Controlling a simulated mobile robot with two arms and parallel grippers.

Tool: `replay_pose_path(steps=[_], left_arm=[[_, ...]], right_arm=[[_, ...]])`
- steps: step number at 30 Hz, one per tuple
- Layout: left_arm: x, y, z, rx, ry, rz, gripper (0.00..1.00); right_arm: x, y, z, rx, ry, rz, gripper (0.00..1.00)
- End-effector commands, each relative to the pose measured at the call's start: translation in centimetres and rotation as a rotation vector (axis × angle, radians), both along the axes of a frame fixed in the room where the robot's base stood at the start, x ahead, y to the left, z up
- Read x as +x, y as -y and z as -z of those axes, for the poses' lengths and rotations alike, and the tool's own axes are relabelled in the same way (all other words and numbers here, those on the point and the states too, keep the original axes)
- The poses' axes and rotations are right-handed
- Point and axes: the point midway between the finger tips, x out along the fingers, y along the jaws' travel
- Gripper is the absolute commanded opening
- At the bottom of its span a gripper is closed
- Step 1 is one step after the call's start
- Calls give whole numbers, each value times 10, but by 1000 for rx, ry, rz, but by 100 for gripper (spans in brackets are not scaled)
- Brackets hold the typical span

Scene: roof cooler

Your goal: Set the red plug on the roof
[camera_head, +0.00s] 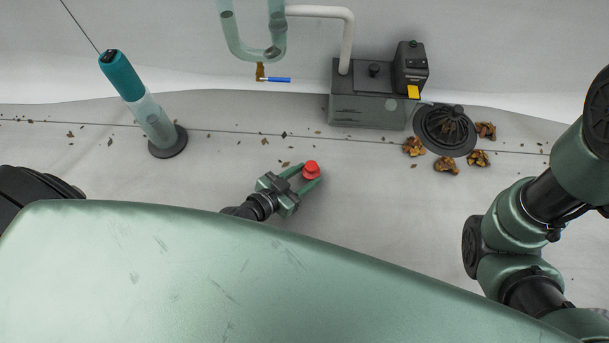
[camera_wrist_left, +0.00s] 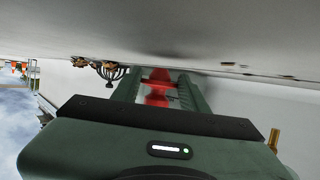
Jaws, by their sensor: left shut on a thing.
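The red plug (camera_head: 311,169) is between the green fingers of my left gripper (camera_head: 302,178) in the head view. The gripper is shut on it, just above or at the grey roof (camera_head: 385,195); I cannot tell whether the plug touches the roof. In the left wrist view the red plug (camera_wrist_left: 158,87) shows between the two fingertips (camera_wrist_left: 158,85), partly hidden by them, with the roof surface close by. My right arm shows at the right of the head view, but its gripper is out of view.
A grey box (camera_head: 368,108) with a pale pipe stands at the back. A black domed drain strainer (camera_head: 445,130) has clumps of brown leaves (camera_head: 446,166) around it. A teal-topped cylinder (camera_head: 122,76) stands at the left. The roof right of the plug is clear.

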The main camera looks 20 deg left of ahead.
Motion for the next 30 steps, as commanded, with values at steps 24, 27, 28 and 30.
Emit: replay_pose_path(steps=[24,27,28,30], left_arm=[[0,0,11,0,0,0,5],[0,0,13,0,0,0,5],[0,0,14,0,0,0,5],[0,0,15,0,0,0,5]], right_arm=[[0,0,11,-1,0,0,55],[0,0,13,-1,0,0,55],[0,0,14,-1,-1,1,55],[0,0,15,-1,-1,1,55]])
